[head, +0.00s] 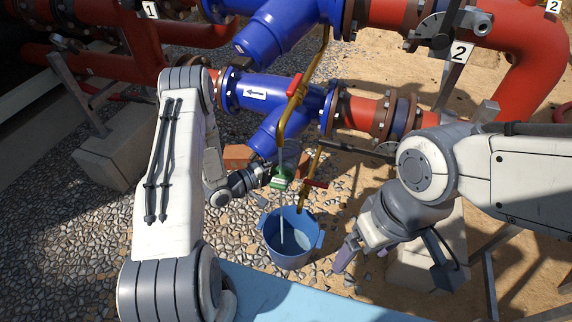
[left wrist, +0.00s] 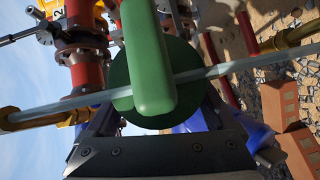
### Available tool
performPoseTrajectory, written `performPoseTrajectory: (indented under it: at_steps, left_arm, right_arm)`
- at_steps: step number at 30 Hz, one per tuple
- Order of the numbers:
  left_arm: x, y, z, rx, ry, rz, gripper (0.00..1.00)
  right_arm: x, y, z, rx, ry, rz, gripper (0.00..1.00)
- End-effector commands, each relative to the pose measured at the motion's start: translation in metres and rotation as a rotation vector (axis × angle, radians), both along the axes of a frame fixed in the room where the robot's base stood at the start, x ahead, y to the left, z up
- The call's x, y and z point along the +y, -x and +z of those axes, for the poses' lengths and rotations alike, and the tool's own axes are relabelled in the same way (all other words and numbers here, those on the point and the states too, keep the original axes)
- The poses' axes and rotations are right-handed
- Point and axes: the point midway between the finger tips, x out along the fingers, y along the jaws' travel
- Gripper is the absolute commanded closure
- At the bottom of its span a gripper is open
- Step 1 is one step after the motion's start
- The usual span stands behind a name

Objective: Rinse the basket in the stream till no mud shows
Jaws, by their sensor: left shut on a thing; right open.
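My left gripper (head: 270,174) is shut on the green handle (left wrist: 149,60) of the basket. The handle joins a round green end plate (left wrist: 122,85), also visible in the head view (head: 280,181). The basket's grey mesh body (head: 290,154) is just above the plate in the head view, close under the brass spout (head: 281,132). A clear water stream (left wrist: 235,68) crosses the plate in the left wrist view. It falls into a blue bucket (head: 290,258). The plate hides the mesh there; I cannot tell whether mud shows. My right gripper (head: 392,262) is open and empty, right of the bucket.
Blue and red pipework (head: 270,90) with flanges stands behind the basket. Bricks (head: 237,156) and a concrete block (head: 430,255) stand on the gravel. A light-blue surface (head: 290,300) lies in front.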

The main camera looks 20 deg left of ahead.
Motion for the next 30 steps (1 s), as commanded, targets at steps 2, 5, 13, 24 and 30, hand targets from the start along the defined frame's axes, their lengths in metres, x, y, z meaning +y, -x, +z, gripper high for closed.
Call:
performPoseTrajectory:
  at_steps: [2,5,13,24,30]
  left_arm:
    - [0.0,0.0,0.001,-0.001,0.0,0.0,0.8]
    - [0.0,0.004,0.002,0.001,0.001,0.0,0.8]
    - [-0.002,0.035,0.007,0.003,0.002,0.002,0.8]
    - [-0.005,0.079,0.013,0.003,0.002,0.002,0.8]
    - [-0.006,0.102,0.016,0.004,0.003,0.003,0.8]
  right_arm:
    - [0.0,0.0,0.0,0.0,0.0,0.0,0.1]
    - [0.0,0.0,0.003,0.0,0.0,0.0,0.1]
    - [0.0,0.0,0.016,0.0,0.0,0.0,0.1]
    - [0.0,0.0,0.03,0.0,0.0,0.0,0.1]
    - [0.0,0.0,0.036,0.0,0.0,0.0,0.1]
